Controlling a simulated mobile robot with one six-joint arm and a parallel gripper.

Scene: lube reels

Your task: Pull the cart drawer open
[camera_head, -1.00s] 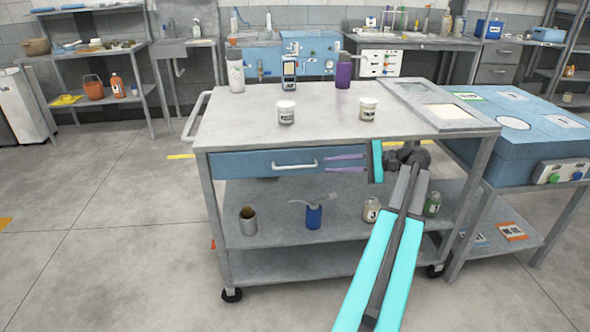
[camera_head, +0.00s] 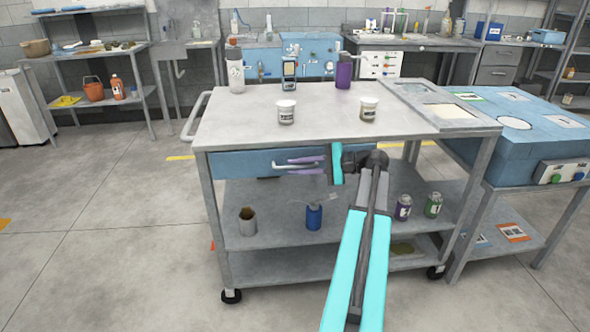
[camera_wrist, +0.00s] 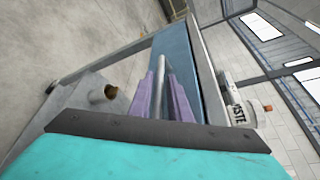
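The cart drawer (camera_head: 232,165) is a blue front under the cart's top, flush with the frame and shut. Its pale bar handle (camera_head: 281,166) is partly covered by my fingers. My gripper (camera_head: 290,163) has two purple fingers that reach in from the right at the handle. In the wrist view the handle (camera_wrist: 159,62) runs between the two fingers (camera_wrist: 160,80), one on each side. The fingers look apart, and I cannot see firm contact with the bar. The blue drawer front (camera_wrist: 180,60) lies just beyond the right finger.
The grey cart top (camera_head: 330,135) carries two white jars, a bottle, a purple bottle and a handheld device. The shelf below (camera_head: 270,230) holds a tin and several small containers. A blue-topped table (camera_head: 530,135) stands close on the right. The floor (camera_head: 110,230) at the left is open.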

